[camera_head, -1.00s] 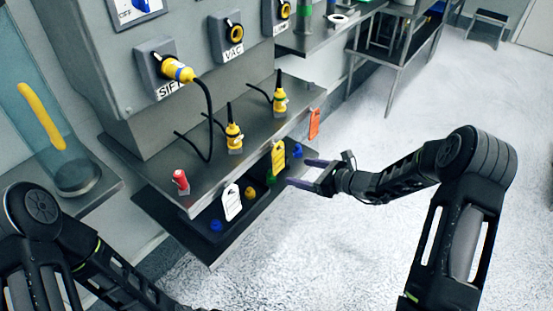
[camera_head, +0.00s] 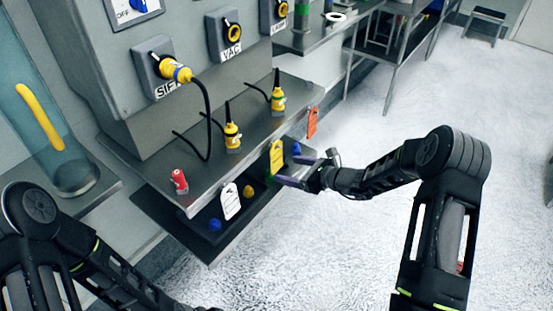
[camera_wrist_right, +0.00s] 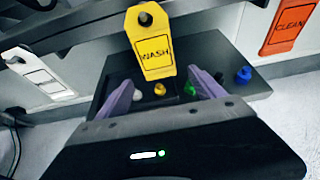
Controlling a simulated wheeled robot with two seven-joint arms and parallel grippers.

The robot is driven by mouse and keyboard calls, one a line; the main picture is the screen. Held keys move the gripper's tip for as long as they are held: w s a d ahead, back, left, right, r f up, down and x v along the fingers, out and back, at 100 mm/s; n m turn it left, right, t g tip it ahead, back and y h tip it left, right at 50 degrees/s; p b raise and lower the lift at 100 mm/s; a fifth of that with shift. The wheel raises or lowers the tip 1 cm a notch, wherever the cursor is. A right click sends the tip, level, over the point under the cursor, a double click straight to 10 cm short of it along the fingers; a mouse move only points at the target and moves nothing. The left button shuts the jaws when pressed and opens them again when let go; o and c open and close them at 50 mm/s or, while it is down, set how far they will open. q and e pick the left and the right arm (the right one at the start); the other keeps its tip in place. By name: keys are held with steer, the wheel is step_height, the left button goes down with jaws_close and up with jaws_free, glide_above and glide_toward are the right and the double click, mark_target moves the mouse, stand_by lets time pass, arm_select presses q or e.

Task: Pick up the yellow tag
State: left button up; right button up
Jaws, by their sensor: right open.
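The yellow tag (camera_head: 277,157) hangs from the front edge of the upper shelf, between a white tag and an orange tag. In the right wrist view the yellow tag (camera_wrist_right: 151,45) reads "WASH" and hangs on a dark peg, its lower end just beyond and between my fingertips. My right gripper (camera_head: 295,168) is open and empty, reaching in from the right with its purple fingers close to the tag. In the right wrist view the fingers (camera_wrist_right: 165,88) stand apart on either side below the tag. My left gripper is outside the frame; only my left arm shows.
The white tag (camera_head: 231,201) and orange tag (camera_head: 312,122) hang on either side. A lower dark shelf (camera_head: 190,226) holds small coloured knobs, including a blue one (camera_wrist_right: 243,75) and a yellow one (camera_head: 248,191). The floor at right is clear.

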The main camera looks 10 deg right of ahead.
mark_target(278, 167)
steer(key=x, duration=0.4)
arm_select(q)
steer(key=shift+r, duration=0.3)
arm_select(e)
steer(key=c, duration=1.4)
